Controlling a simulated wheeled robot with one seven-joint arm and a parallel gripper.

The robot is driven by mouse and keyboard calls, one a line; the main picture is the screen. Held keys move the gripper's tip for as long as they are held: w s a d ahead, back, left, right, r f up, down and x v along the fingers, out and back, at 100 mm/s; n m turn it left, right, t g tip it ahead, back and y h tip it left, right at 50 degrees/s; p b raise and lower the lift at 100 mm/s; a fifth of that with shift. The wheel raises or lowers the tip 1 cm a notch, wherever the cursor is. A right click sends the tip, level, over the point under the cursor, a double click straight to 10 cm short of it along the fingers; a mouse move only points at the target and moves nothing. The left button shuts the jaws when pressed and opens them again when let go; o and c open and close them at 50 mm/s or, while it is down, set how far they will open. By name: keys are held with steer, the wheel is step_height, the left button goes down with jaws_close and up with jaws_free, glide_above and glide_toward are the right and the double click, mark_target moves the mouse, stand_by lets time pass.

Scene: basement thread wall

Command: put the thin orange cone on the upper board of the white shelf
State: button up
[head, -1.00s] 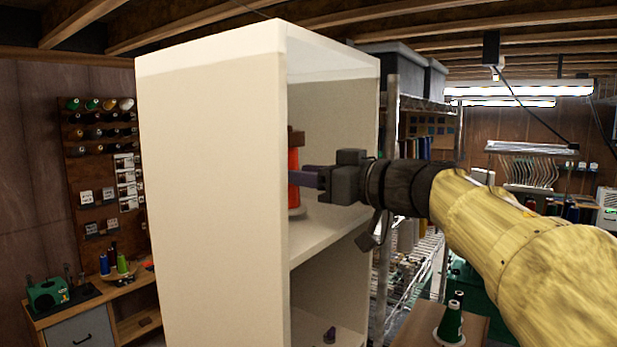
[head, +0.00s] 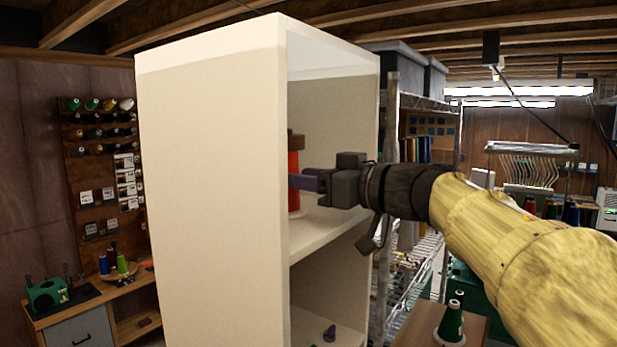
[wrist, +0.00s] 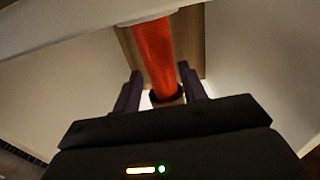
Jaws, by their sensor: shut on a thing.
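The thin orange cone (head: 293,164) stands upright inside the upper compartment of the white shelf (head: 212,180), partly hidden by the shelf's side wall. Its base is at or just above the upper board (head: 325,228); I cannot tell whether they touch. My gripper (head: 303,182) reaches in from the right, its dark purple fingers level at the cone's lower half. In the wrist view the cone (wrist: 154,52) is between the two fingers (wrist: 158,88), and my gripper is shut on it.
A small purple object (head: 329,334) lies on the lower board. A wire rack (head: 428,260) stands behind the shelf at right. A green cone (head: 450,323) stands on a brown surface at lower right.

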steer(key=shift+f, duration=0.1)
steer(key=o, duration=1)
steer(key=b+v, duration=0.5)
steer(key=v, duration=1.2)
steer(key=shift+s+b, duration=0.2)
steer(key=shift+b, duration=0.2)
steer(key=shift+d, duration=0.15)
